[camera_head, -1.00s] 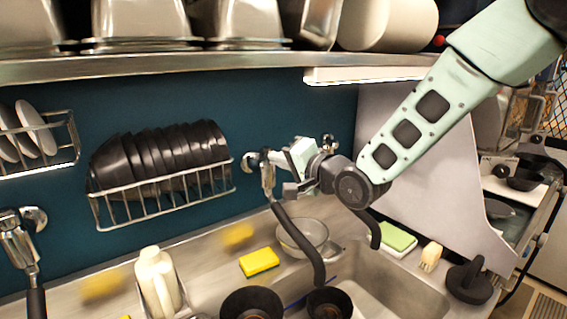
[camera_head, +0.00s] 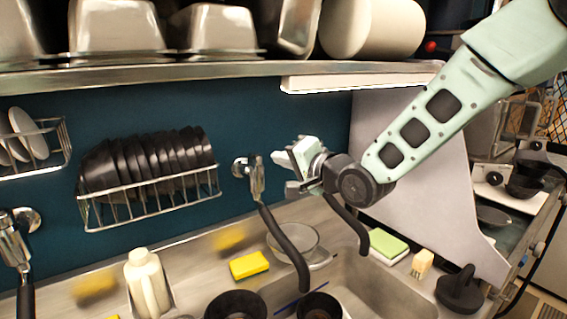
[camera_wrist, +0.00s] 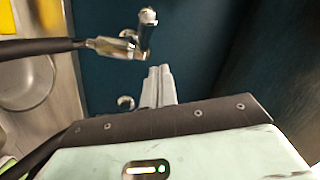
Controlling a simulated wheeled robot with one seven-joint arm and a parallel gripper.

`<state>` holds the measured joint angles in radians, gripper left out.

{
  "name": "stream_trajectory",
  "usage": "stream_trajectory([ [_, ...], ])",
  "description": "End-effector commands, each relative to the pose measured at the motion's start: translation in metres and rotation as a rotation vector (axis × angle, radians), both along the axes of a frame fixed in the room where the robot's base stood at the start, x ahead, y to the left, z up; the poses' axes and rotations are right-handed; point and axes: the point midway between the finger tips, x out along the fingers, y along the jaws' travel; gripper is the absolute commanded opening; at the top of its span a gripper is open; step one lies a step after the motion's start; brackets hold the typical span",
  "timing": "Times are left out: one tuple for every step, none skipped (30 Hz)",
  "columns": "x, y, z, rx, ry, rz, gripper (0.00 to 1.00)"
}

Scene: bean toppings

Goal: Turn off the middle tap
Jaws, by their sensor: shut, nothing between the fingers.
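The middle tap (camera_head: 257,180) is chrome, on the teal wall above the sink, with a long black spout angled down to the right. My gripper (camera_head: 280,158) is just right of it in the head view, fingers together and empty, with a small gap visible. In the wrist view my closed fingers (camera_wrist: 160,72) point up the picture. A metal tap body with a black spout (camera_wrist: 120,46), apparently the middle tap, lies ahead and left of the fingertips. Its upright metal-capped part (camera_wrist: 147,20) stands nearly in line with them. I cannot tell the depth between them.
A left tap (camera_head: 15,243) is at the far left. Another black spout (camera_head: 345,222) hangs below my gripper, its tap mostly hidden. A dish rack (camera_head: 150,200) is on the wall. A yellow sponge (camera_head: 249,265), a strainer (camera_head: 293,240) and dark bowls (camera_head: 236,304) are below. A shelf (camera_head: 200,71) runs overhead.

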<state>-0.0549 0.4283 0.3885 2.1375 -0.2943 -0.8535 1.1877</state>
Motion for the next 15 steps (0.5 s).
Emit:
stream_trajectory([
  [-0.008, -0.001, -0.002, -0.001, -0.002, 0.002, 0.0],
  [-0.012, -0.002, -0.002, -0.001, -0.002, 0.002, 0.0],
  [-0.018, -0.003, -0.002, -0.001, -0.002, 0.002, 0.0],
  [-0.022, -0.004, -0.001, -0.001, -0.002, 0.002, 0.0],
  [-0.026, -0.005, 0.0, 0.0, -0.003, 0.0, 0.0],
  [-0.032, -0.007, 0.0, -0.001, -0.002, 0.0, 0.0],
  [-0.037, -0.008, 0.0, 0.0, -0.003, -0.001, 0.0],
  [-0.042, -0.01, 0.0, -0.001, -0.002, -0.003, 0.0],
  [-0.048, -0.011, 0.002, -0.001, -0.004, -0.002, 0.0],
  [-0.053, -0.012, 0.002, -0.001, -0.004, -0.002, 0.0],
  [-0.058, -0.013, 0.003, -0.001, -0.004, -0.002, 0.0],
  [-0.064, -0.014, 0.003, -0.001, -0.004, -0.002, 0.0],
  [-0.068, -0.015, 0.003, -0.001, -0.003, -0.001, 0.0],
  [-0.071, -0.015, 0.005, -0.001, -0.003, -0.001, 0.0],
  [-0.076, -0.016, 0.005, -0.001, -0.003, -0.001, 0.0],
])
